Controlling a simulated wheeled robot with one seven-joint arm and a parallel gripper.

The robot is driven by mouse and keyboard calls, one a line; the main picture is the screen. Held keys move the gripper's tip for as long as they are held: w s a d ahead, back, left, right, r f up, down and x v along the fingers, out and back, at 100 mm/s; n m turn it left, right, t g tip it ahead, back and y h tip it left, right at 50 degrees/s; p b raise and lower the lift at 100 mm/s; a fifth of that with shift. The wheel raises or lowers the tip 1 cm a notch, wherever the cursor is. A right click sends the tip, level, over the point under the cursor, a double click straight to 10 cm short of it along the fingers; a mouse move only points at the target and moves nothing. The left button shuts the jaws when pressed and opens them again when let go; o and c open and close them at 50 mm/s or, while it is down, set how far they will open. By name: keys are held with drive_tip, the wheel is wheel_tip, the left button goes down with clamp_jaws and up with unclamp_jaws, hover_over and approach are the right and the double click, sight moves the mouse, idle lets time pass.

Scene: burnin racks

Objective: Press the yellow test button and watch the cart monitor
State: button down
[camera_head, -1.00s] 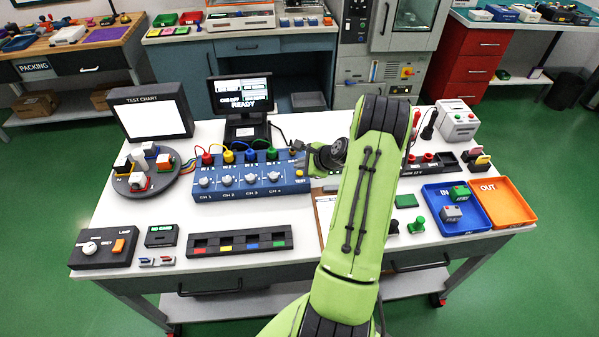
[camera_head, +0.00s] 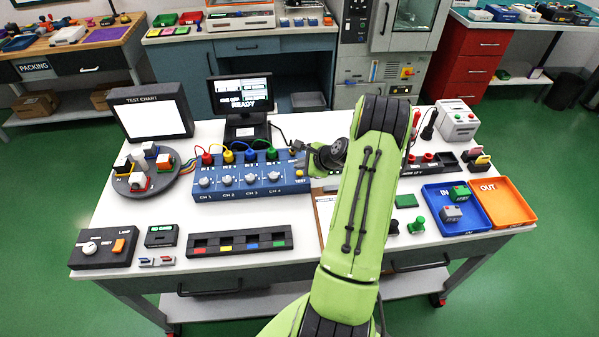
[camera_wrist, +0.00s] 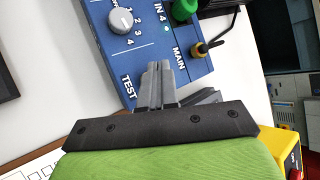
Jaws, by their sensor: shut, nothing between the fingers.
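The blue switch box (camera_head: 250,181) stands on the white cart with its row of knobs facing me. A small yellow spot, seemingly the test button (camera_head: 299,173), shows at its right end beside my arm. In the wrist view my gripper (camera_wrist: 160,68) is shut and empty, its fingertips over the blue panel (camera_wrist: 108,42) beside the TEST label. The fingers hide the button there, so I cannot tell whether they touch it. The cart monitor (camera_head: 242,97) stands behind the box, its screen lit and reading READY.
Colored plugs and cables run along the box's back edge. A turntable (camera_head: 133,184) and a test chart (camera_head: 150,112) stand left. A slotted tray (camera_head: 240,242) lies in front. A blue IN tray (camera_head: 470,222) and an orange OUT tray (camera_head: 502,213) lie right.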

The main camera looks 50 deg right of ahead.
sight(301, 174)
drive_tip(key=shift+f+b, duration=0.3)
drive_tip(key=shift+f, duration=0.1)
drive_tip(key=shift+f+b, duration=0.35)
drive_tip(key=shift+f, duration=0.15)
idle(0.4)
drive_tip(key=shift+r, duration=0.15)
drive_tip(key=shift+r+p, duration=0.75)
drive_tip(key=shift+r, duration=0.05)
wheel_tip(301, 174, up, 5)
drive_tip(key=p, duration=0.3)
drive_tip(key=shift+p, duration=0.4)
idle(0.5)
